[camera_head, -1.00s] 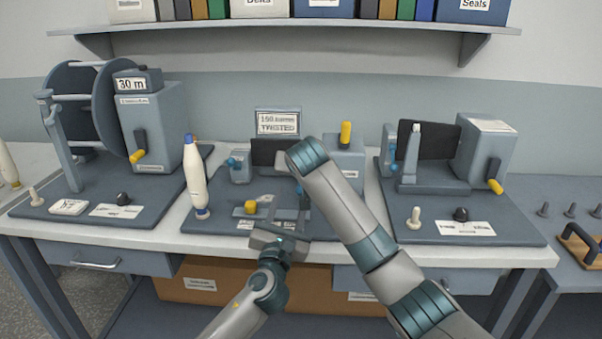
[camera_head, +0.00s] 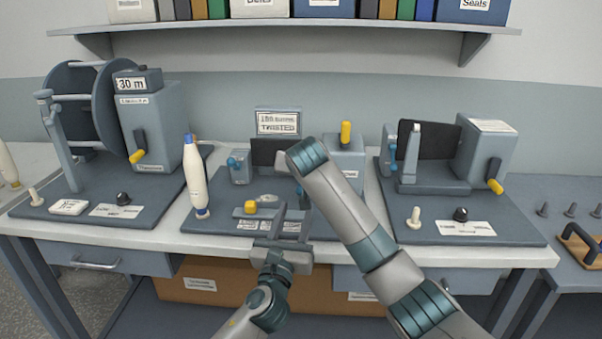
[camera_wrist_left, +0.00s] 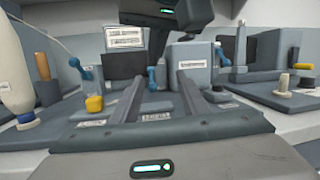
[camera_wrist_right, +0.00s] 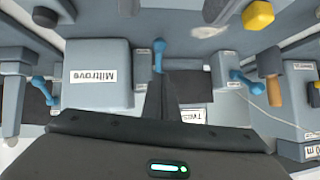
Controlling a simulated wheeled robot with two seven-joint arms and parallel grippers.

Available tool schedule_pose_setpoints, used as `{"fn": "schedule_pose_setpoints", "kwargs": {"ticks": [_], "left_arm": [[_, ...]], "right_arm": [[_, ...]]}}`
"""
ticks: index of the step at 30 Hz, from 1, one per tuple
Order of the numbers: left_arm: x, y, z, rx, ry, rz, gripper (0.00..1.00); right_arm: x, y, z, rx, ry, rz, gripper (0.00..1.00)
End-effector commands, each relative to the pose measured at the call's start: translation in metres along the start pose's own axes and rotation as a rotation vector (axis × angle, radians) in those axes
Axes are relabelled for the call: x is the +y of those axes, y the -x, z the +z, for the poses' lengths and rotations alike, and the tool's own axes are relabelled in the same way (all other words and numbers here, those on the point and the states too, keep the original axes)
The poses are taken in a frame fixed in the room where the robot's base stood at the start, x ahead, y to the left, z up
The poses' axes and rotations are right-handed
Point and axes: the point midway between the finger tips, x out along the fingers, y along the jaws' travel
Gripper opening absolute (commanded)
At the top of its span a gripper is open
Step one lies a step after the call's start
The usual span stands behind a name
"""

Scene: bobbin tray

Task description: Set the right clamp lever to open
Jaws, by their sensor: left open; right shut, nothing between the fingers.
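The right clamp lever (camera_wrist_right: 159,55) is blue with a round knob and sits beside the labelled grey block (camera_wrist_right: 97,75) in the right wrist view. It also shows in the left wrist view (camera_wrist_left: 152,78). My right gripper (camera_wrist_right: 166,76) is shut and empty, its fingertips close to the lever; I cannot tell whether they touch. In the head view my right arm mostly hides this lever. The left clamp lever (camera_head: 236,162), also blue, stands on the left clamp block. My left gripper (camera_head: 290,218) is open and empty at the front of the middle station.
A white bobbin (camera_head: 196,180) stands at the left of the middle baseplate. A yellow knob (camera_head: 250,207) is at its front. A winder with a reel (camera_head: 82,105) stands left, and another machine (camera_head: 487,140) right. A shelf (camera_head: 290,24) runs above.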

Motion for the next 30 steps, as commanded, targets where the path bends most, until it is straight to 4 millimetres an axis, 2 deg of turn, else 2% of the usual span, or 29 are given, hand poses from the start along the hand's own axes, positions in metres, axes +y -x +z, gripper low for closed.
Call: {"fn": "schedule_pose_setpoints", "kwargs": {"ticks": [16, 20, 23, 28, 30], "left_arm": [[-0.046, 0.075, -0.014, 0.122, 1.101, -0.069, 0.41], [-0.049, 0.090, -0.030, 0.173, 1.341, -0.042, 0.41], [-0.045, 0.103, -0.060, 0.227, 1.518, 0.016, 0.41], [-0.021, 0.135, -0.163, 0.340, 1.773, 0.240, 0.41], [-0.009, 0.154, -0.206, 0.375, 1.854, 0.346, 0.41]], "right_arm": [[0.000, 0.000, 0.000, 0.000, 0.000, 0.000, 0.00], [0.000, 0.000, 0.000, 0.000, 0.000, 0.000, 0.00], [0.000, 0.000, 0.000, 0.000, 0.000, 0.000, 0.00], [0.000, 0.000, 0.000, 0.000, 0.000, 0.000, 0.00], [0.000, 0.000, 0.000, 0.000, 0.000, 0.000, 0.00]]}}
